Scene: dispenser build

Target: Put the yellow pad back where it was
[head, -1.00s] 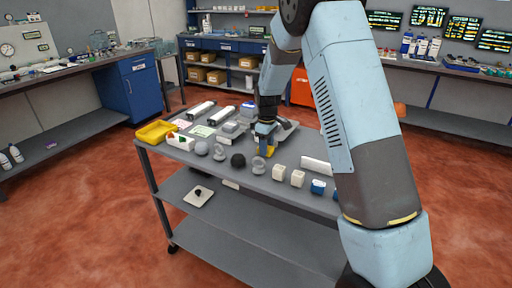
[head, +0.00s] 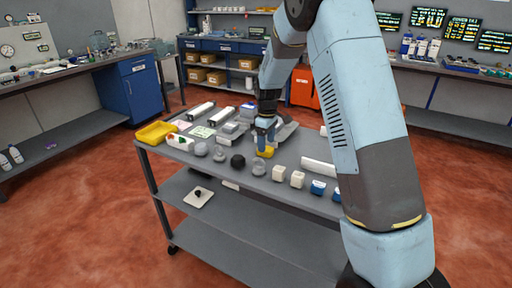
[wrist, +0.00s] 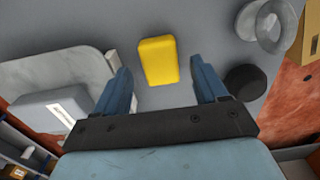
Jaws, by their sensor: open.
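The yellow pad (head: 265,153) is a small rounded block on the top of the grey cart (head: 215,166), among the rows of parts. In the wrist view the pad (wrist: 158,61) lies flat on the grey surface, between the lines of my two blue fingers. My gripper (head: 265,137) is just above the pad in the head view. In the wrist view my gripper (wrist: 161,66) is open, with clear gaps between each finger and the pad. Nothing is held.
A grey-white tray-like part (wrist: 62,80) lies left of the fingers in the wrist view. White cubes (head: 279,173) and a yellow tray (head: 156,132) are also on the cart.

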